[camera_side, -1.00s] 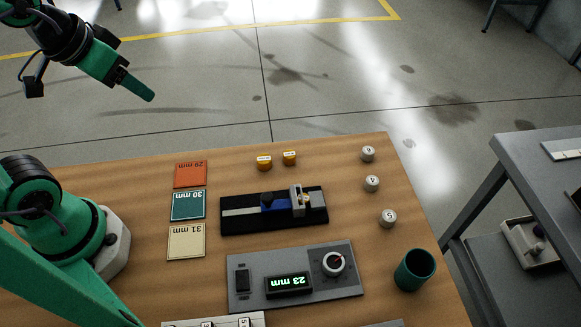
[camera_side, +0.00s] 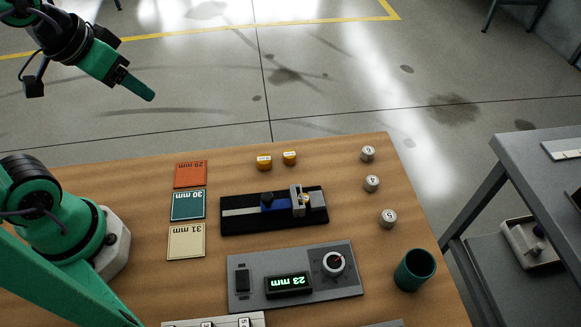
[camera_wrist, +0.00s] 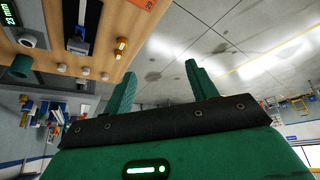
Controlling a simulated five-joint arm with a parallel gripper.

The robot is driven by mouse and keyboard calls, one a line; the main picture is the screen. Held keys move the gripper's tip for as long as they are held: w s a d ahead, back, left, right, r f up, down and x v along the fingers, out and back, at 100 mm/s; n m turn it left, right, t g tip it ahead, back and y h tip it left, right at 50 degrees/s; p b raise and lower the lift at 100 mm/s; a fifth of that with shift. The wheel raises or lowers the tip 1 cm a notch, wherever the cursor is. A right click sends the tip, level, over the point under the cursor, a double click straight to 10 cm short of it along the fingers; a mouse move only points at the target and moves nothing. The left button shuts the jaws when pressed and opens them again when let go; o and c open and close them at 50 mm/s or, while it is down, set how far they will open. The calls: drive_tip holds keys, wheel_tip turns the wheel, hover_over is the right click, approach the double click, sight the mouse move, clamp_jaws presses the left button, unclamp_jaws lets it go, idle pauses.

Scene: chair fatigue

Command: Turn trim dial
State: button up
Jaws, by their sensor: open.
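The trim dial (camera_side: 333,263) is a white round knob with a red mark, on the right of a grey panel (camera_side: 240,299). The panel also carries a display (camera_side: 288,284) reading 23 mm and a black rocker switch (camera_side: 242,280). In the wrist view the dial (camera_wrist: 28,41) and the display (camera_wrist: 10,13) show at the upper left. My gripper (camera_side: 150,96) is raised at the upper left of the side view, far from the dial. Its two green fingers (camera_wrist: 160,80) stand apart with nothing between them in the wrist view.
A black slide fixture (camera_side: 230,227) lies behind the panel. Orange (camera_side: 190,174), teal (camera_side: 188,206) and cream (camera_side: 186,241) cards lie left. Two yellow-orange pieces (camera_side: 264,163) and several numbered grey knobs (camera_side: 388,218) stand around it. A green cup (camera_side: 414,270) stands right of the panel.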

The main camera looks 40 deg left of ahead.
drive_tip(key=shift+w+d, duration=0.1)
drive_tip(key=w+d+g+h, duration=0.1)
drive_tip(key=w+d+g, duration=0.1)
drive_tip(key=w+d, duration=0.5)
drive_tip(key=g+y, duration=0.1)
drive_tip(key=g, duration=0.3)
hover_over(333, 263)
drive_tip(key=shift+m, duration=0.4)
wheel_tip(333, 263, down, 15)
drive_tip(key=shift+w+a+f, duration=0.1)
drive_tip(key=shift+a, duration=0.05)
drive_tip(key=shift+d+f, duration=0.15)
drive_tip(key=shift+d, duration=0.05)
drive_tip(key=shift+f, duration=3.9)
